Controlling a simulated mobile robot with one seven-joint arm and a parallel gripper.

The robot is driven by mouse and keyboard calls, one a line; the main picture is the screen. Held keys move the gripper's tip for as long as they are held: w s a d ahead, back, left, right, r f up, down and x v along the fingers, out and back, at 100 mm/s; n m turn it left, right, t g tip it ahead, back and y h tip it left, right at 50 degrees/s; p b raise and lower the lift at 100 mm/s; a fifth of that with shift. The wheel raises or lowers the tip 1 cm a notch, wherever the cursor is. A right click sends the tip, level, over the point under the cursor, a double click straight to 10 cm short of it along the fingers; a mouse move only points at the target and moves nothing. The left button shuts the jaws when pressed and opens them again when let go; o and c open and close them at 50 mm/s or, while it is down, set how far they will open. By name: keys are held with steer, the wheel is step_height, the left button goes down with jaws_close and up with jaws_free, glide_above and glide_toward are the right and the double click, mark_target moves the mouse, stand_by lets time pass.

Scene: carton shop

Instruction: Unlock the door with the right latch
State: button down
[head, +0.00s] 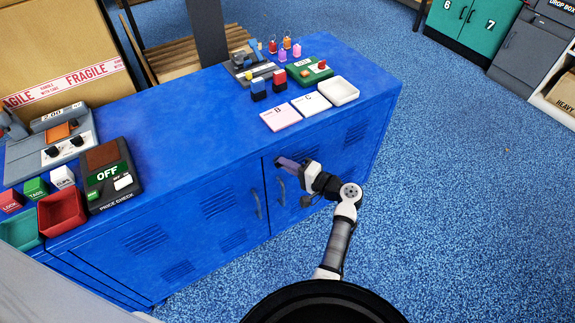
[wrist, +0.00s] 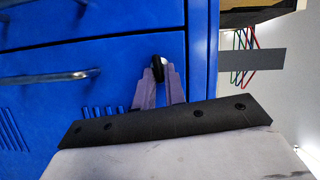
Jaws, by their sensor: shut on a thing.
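The blue cabinet (head: 190,215) has two doors side by side, each with a bar handle near the middle seam. My gripper (head: 290,164) is at the upper part of the right door (head: 340,165), close to its face. In the wrist view my purple fingers (wrist: 158,92) are closed together on a small black latch knob (wrist: 158,66), which shows between the fingertips near the door's edge. One door handle (wrist: 48,78) shows at left in the wrist view. The latch's base is mostly hidden by the fingers, so its turn cannot be told.
The blue cabinet top holds a price check device (head: 108,175), small coloured bins, two cards and a white tray (head: 338,91). A carton (head: 60,50) stands at the back left. The blue floor (head: 470,200) to the right is clear. A teal cabinet (head: 470,22) is far right.

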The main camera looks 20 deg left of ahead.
steer(key=shift+f+m, duration=0.1)
steer(key=shift+m, duration=0.5)
steer(key=shift+y, duration=0.3)
steer(key=c, duration=1.5)
jaws_free()
steer(key=shift+a, duration=0.1)
steer(key=shift+c, duration=0.2)
steer(key=b+v, duration=0.2)
steer(key=v, duration=1.2)
